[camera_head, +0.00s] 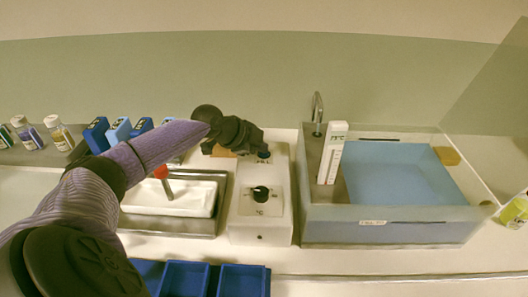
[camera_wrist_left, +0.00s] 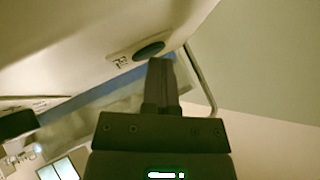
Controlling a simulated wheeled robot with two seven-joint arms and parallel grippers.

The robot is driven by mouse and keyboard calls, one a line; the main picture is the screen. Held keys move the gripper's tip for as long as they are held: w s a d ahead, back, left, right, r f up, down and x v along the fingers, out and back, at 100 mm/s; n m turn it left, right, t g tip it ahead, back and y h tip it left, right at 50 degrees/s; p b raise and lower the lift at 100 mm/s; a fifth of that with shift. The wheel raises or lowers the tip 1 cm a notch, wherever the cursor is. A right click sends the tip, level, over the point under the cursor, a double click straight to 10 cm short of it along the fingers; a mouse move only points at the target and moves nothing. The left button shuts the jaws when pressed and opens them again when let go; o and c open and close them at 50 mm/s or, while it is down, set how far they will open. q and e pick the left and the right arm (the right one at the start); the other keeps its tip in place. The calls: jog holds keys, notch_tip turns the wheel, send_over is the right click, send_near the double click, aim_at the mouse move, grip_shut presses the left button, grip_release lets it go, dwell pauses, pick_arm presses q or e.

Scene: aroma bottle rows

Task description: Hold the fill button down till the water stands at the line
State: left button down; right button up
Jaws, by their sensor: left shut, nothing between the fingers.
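The fill button (camera_head: 264,154) is a dark round knob at the top of the white control box (camera_head: 247,208). It also shows as a dark oval in the left wrist view (camera_wrist_left: 149,49). My left gripper (camera_head: 260,145) is shut and empty, its tips right at the button. The closed fingers (camera_wrist_left: 160,64) end beside the button's edge in the wrist view; I cannot tell whether they press it. The clear tank (camera_head: 320,227) to the right holds blue water (camera_head: 395,185). A short dark mark (camera_head: 379,139) shows at its back wall; I cannot read the water level against it. My right gripper is out of view.
A metal spout (camera_head: 317,107) and a white upright gauge (camera_head: 332,153) stand at the tank's left side. A dial (camera_head: 261,194) sits below the button. Left are a white tray (camera_head: 172,199), blue boxes (camera_head: 97,134) and bottles (camera_head: 58,133). Blue bins (camera_head: 185,279) lie in front.

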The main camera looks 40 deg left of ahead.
aim_at(261, 154)
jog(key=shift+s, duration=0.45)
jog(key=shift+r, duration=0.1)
pick_arm(q)
jog(key=shift+r+p, duration=0.7)
jog(key=shift+r, duration=0.15)
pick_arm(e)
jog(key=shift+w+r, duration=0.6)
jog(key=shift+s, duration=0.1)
pick_arm(q)
jog(key=shift+r, duration=0.35)
notch_tip(261, 154, up, 4)
jog(key=p, duration=0.4)
jog(key=shift+r, duration=0.25)
jog(key=shift+f, duration=0.1)
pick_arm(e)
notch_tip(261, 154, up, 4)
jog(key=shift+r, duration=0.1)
